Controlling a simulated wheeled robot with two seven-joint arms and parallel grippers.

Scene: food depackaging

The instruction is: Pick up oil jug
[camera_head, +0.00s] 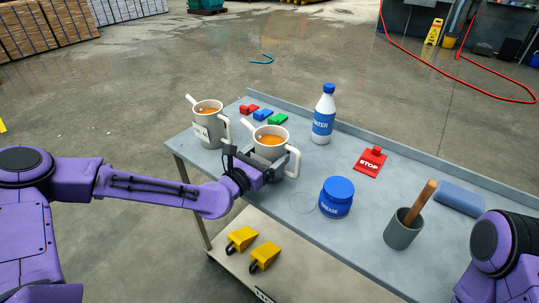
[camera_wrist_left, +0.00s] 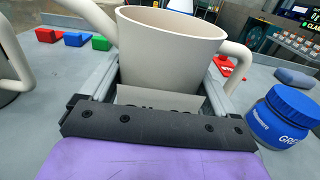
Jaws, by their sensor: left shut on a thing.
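A cream jug (camera_head: 268,150) with a spout, a handle and orange-brown liquid stands upright at the table's near left part. It fills the middle of the left wrist view (camera_wrist_left: 170,50), with a partly hidden label low on its side. My left gripper (camera_head: 262,168) is shut on this jug, one finger on each side of its body. I cannot tell whether the jug's base touches the table. A second, similar jug (camera_head: 211,130) stands to its left. My right gripper is out of view; only part of the right arm shows at the right edge.
Yellow items (camera_head: 264,255) lie on the lower shelf.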

